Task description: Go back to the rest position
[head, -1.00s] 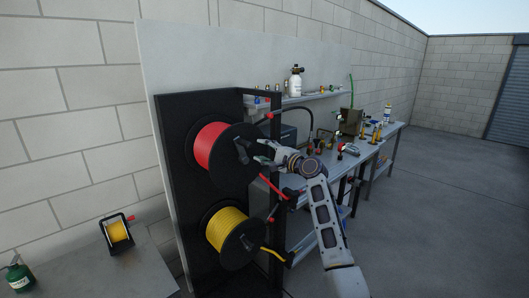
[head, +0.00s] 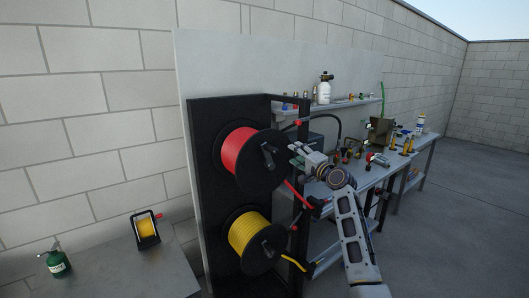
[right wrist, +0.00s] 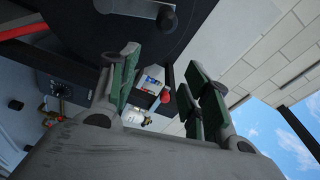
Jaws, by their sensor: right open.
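My right gripper (head: 296,155) is open and empty in front of the red hose reel, with its arm coming up from the lower right. In the right wrist view its green-padded fingers (right wrist: 160,90) stand apart with nothing between them. The red reel (head: 246,152) sits on the upper part of a black stand, and the yellow reel (head: 248,236) is below it. The gripper appears close to the red reel's crank handle (head: 268,154); I cannot tell the exact gap. My left gripper does not show.
A workbench (head: 355,178) with several fittings runs behind my right arm. A white bottle (head: 324,90) stands on the shelf. At the lower left, a table (head: 160,275) holds a small yellow reel (head: 146,228) and a green can (head: 58,263). Open floor lies at right.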

